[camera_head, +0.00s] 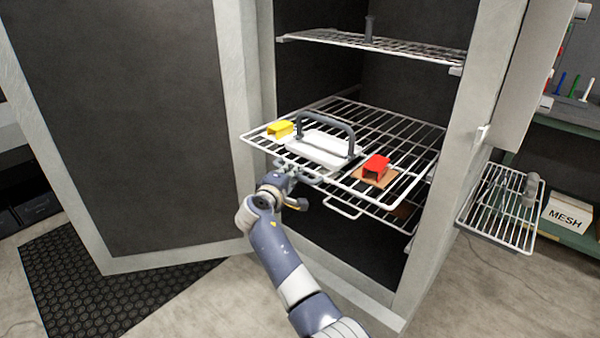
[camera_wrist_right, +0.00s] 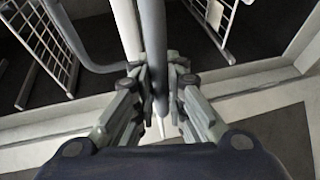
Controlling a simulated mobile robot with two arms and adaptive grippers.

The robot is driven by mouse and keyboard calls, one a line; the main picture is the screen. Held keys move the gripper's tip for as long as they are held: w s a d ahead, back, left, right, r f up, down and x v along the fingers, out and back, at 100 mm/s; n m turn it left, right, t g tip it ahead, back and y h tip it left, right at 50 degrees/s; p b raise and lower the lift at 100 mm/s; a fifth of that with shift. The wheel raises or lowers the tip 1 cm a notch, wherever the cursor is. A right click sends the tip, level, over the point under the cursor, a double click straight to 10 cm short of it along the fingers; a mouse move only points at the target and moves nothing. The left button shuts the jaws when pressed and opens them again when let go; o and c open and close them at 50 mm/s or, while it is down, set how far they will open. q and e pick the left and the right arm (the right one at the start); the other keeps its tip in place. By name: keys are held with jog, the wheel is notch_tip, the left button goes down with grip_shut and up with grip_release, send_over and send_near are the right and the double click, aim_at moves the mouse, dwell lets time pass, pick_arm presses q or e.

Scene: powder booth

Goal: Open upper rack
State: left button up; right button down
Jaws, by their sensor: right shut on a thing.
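A white wire rack (camera_head: 405,138) sticks out of the front of the booth cabinet. It carries a yellow bracket (camera_head: 280,128), a white plate with a grey arched handle (camera_head: 322,146), and a red bracket (camera_head: 376,166) on a brown pad. My right gripper (camera_head: 285,177) is at the rack's front edge, shut on a grey bar (camera_wrist_right: 153,45) there. In the right wrist view the bar runs between the fingers. Another wire rack (camera_head: 343,211) shows partly below, mostly hidden by the upper one. My left gripper is not in view.
A fixed-looking top shelf (camera_head: 400,46) with a dark post is above. The cabinet door (camera_head: 120,130) stands open at the left. Floor in front is mostly clear.

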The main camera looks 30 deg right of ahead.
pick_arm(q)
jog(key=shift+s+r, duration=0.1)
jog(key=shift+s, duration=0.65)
pick_arm(e)
jog(key=s+a, duration=0.2)
jog(key=a, duration=0.3)
jog(key=shift+s+a, duration=0.15)
jog(key=shift+a, duration=0.25)
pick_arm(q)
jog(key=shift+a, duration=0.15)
pick_arm(e)
jog(key=shift+f, duration=0.1)
jog(key=c, duration=1.6)
grip_release()
